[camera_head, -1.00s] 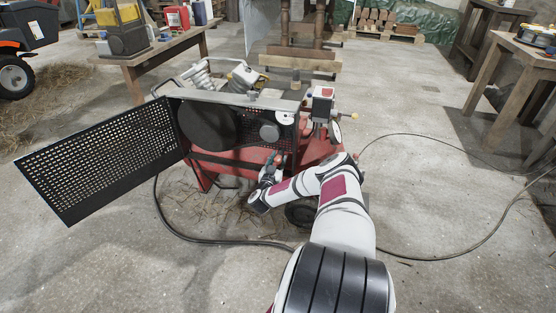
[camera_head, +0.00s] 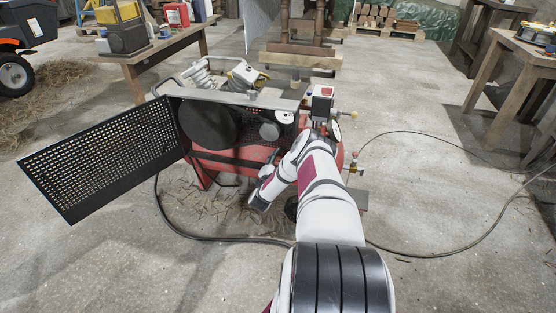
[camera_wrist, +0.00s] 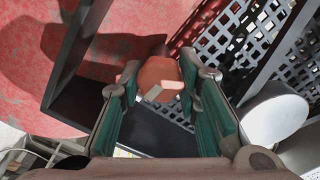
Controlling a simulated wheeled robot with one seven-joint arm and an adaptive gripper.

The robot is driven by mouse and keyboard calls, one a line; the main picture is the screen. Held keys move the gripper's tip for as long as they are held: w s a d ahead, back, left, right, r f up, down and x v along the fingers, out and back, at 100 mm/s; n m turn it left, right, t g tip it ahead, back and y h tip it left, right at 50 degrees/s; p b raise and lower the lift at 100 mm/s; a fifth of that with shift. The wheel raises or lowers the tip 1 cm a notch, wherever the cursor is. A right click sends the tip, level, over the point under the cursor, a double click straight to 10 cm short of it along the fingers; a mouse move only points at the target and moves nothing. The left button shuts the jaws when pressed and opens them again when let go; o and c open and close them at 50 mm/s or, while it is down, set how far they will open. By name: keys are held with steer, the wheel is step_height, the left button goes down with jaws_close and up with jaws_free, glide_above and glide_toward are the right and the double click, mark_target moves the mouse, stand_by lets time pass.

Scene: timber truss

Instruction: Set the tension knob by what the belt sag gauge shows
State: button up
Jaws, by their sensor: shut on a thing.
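The orange-red tension knob (camera_wrist: 158,72) sits between the two green-padded fingers of my gripper (camera_wrist: 163,84) in the wrist view. The fingers are shut on its sides. In the head view my gripper (camera_head: 268,171) is at the front of the red machine, below the belt guard opening, and my arm partly covers it. The knob is not clear there. A small white round dial (camera_head: 285,117), which looks like the gauge, is at the upper right of the opening; its reading is too small to tell.
The perforated guard door (camera_head: 100,160) stands open to the left. A large dark pulley (camera_head: 208,124) and a smaller grey round part (camera_head: 269,131) show in the opening. A black hose (camera_head: 210,240) lies on the floor.

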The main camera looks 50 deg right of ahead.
steer(key=m+b, duration=0.1)
steer(key=m, duration=0.4)
steer(key=shift+f+m, duration=0.1)
steer(key=shift+m, duration=0.2)
steer(key=m+b, duration=0.1)
steer(key=m, duration=0.5)
steer(key=shift+b, duration=0.3)
steer(key=m+b, duration=0.2)
steer(key=m, duration=0.4)
steer(key=shift+m+b, duration=0.3)
steer(key=m+b, duration=0.3)
steer(key=m, duration=0.2)
steer(key=shift+a, duration=0.1)
steer(key=shift+m, duration=0.3)
steer(key=o, duration=1.2)
